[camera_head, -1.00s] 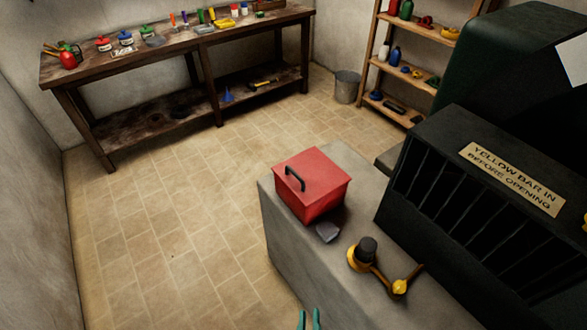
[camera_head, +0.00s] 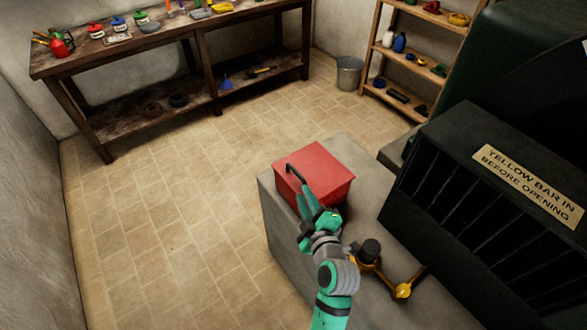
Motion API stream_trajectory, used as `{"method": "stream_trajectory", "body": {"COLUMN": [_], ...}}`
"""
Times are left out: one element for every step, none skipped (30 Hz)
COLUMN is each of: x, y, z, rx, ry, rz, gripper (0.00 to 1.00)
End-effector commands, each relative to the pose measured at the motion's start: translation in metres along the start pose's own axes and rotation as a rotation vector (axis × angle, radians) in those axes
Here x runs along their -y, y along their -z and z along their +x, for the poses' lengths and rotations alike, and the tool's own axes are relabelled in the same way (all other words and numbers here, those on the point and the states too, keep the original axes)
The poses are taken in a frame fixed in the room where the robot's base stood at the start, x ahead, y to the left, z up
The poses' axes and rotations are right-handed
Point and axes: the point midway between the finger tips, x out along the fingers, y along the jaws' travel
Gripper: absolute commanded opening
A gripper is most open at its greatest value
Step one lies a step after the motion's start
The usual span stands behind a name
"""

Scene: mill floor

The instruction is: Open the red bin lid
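The red bin (camera_head: 325,168) sits on a grey stone block, with its lid shut. A dark bar handle (camera_head: 291,170) is on the bin's left-front side. My teal gripper (camera_head: 304,190) is in front of the bin, its fingertips pointing up at the handle's lower end. The fingers overlap in this view, so I cannot tell how far apart they are or whether they touch the handle. My gripper and wrist hide part of the bin's front.
A yellow-and-black lever (camera_head: 385,275) lies on the block (camera_head: 275,225), right of my arm. A dark slatted machine with a "YELLOW BAR IN BEFORE OPENING" sign (camera_head: 528,185) stands at right. A workbench (camera_head: 165,55), bucket (camera_head: 348,73) and shelf (camera_head: 418,62) are behind. The floor at left is clear.

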Motion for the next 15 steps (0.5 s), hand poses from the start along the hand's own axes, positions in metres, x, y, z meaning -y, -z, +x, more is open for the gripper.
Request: {"method": "stream_trajectory", "body": {"x": [-0.005, -0.007, -0.008, -0.009, -0.009, -0.009, -0.01, -0.01, -0.011, -0.011, -0.012, -0.013, -0.013, -0.013, -0.013], "y": [0.0, 0.0, 0.0, -0.001, -0.001, -0.001, -0.002, -0.002, -0.003, -0.004, -0.005, -0.006, -0.007, -0.007, -0.006], "z": [0.002, 0.003, 0.004, 0.005, 0.006, 0.009, 0.012, 0.015, 0.02, 0.024, 0.029, 0.035, 0.041, 0.046, 0.054], "rx": [-0.005, -0.007, -0.008, -0.008, -0.008, -0.008, -0.007, -0.006, -0.004, -0.003, -0.002, 0.0, 0.001, 0.002, 0.001], "ry": [-0.001, -0.001, -0.001, -0.001, -0.001, -0.001, -0.001, -0.002, -0.003, -0.003, -0.004, -0.007, -0.007, -0.007, -0.007], "rz": [-0.011, -0.017, -0.022, -0.024, -0.025, -0.025, -0.024, -0.024, -0.024, -0.023, -0.022, -0.021, -0.021, -0.021, -0.021], "gripper": [0.18, 0.18, 0.18, 0.18, 0.18, 0.18, 0.18, 0.18, 0.18, 0.18, 0.18, 0.18, 0.18, 0.18, 0.18]}}
